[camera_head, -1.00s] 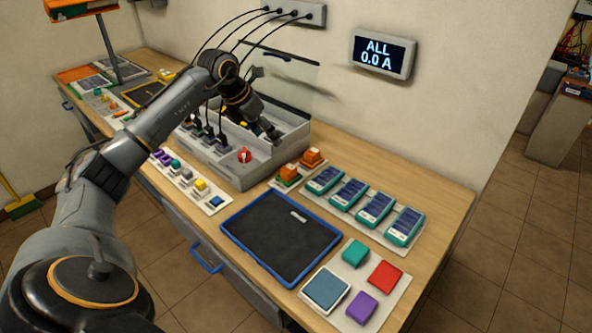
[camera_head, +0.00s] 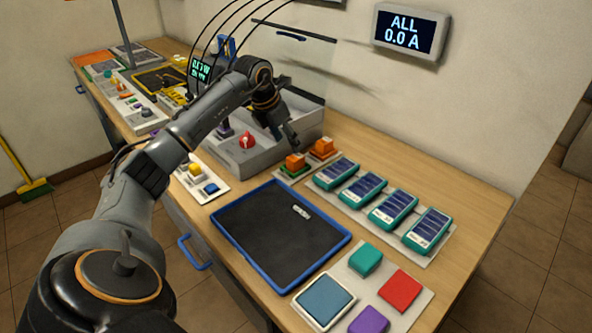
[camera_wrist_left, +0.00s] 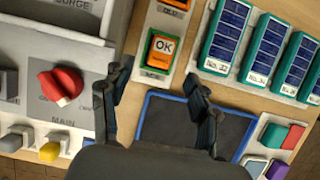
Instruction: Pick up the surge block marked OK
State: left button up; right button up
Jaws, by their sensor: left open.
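The surge block marked OK (camera_wrist_left: 163,46) is an orange block with a white OK label. It sits on the nearer spot of a small plate in the left wrist view. In the head view it appears to be the nearer orange block (camera_head: 295,162). My left gripper (camera_head: 284,133) is just behind it and above it. In the left wrist view the open, empty fingers (camera_wrist_left: 158,72) point toward the block, with the tips apart on either side below it. A second orange block (camera_head: 322,147) sits behind it on the plate. My right gripper is not in view.
A blue-rimmed black tray (camera_head: 223,222) lies in front of the block. Several teal modules (camera_head: 390,209) stand in a row to the right. The grey console with a red knob (camera_head: 247,141) is to the left. Colored blocks lie on a white board (camera_head: 430,293) at the front right.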

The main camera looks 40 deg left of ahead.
aim_at(295, 157)
pick_arm(q)
jog(key=b+x, duration=0.1)
jog(key=x, duration=0.2)
jog(key=shift+w+f, duration=0.1)
jog(key=shift+w, duration=0.05)
jog(key=shift+w+d+f+b, duration=0.1)
jog(key=shift+w+f+b, duration=0.05)
jog(key=shift+f+b, duration=0.3)
jog(key=b+x, duration=0.2)
jog(key=x, duration=0.2)
jog(key=shift+d+b, duration=0.1)
jog(key=shift+b, duration=0.2)
jog(key=shift+w+f, duration=0.15)
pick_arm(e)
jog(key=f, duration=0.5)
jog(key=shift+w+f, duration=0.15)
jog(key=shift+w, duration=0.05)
pick_arm(q)
jog(key=shift+c, duration=1.3)
grip_shut()
